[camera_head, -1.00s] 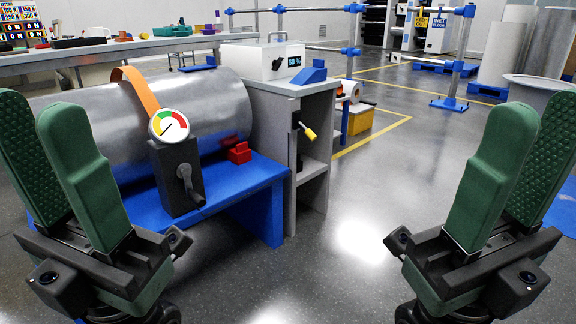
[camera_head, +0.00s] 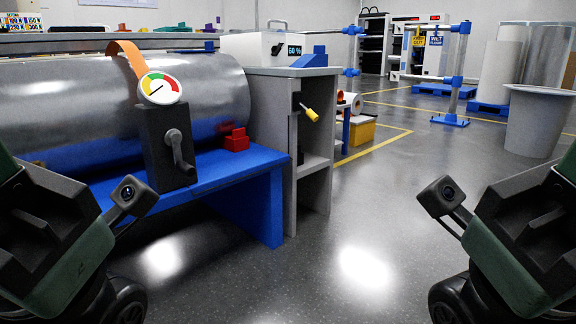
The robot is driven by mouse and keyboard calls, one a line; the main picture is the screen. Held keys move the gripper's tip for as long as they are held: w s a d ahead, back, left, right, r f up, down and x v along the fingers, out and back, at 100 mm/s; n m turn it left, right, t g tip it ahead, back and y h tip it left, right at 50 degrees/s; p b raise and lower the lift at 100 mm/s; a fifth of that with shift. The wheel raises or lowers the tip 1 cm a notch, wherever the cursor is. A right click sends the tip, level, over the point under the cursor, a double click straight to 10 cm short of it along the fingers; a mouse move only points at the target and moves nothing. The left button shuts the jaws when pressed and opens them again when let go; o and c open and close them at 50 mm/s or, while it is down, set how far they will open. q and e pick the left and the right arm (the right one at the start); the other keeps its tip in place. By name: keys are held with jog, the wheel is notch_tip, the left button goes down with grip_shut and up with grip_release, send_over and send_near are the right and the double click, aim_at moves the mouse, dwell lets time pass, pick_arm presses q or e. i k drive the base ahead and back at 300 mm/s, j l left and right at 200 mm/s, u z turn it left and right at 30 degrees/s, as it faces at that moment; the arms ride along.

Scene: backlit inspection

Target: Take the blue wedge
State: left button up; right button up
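The blue wedge (camera_head: 312,58) sits on top of the grey cabinet (camera_head: 284,71), at its right side beside a white box with a display. My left gripper (camera_head: 45,235) is at the lower left edge and my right gripper (camera_head: 520,235) at the lower right edge. Both are well apart from the wedge. Their fingers are mostly outside the picture, so I cannot see whether they are open or hold anything.
A large metal cylinder (camera_head: 60,100) lies on a blue stand (camera_head: 225,180) at left, with a dial gauge (camera_head: 159,88), a black crank box (camera_head: 165,140) and a red block (camera_head: 236,140). A yellow-handled lever (camera_head: 310,113) projects from the cabinet. Floor in front is clear.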

aim_at(319, 59)
jog(key=i, duration=1)
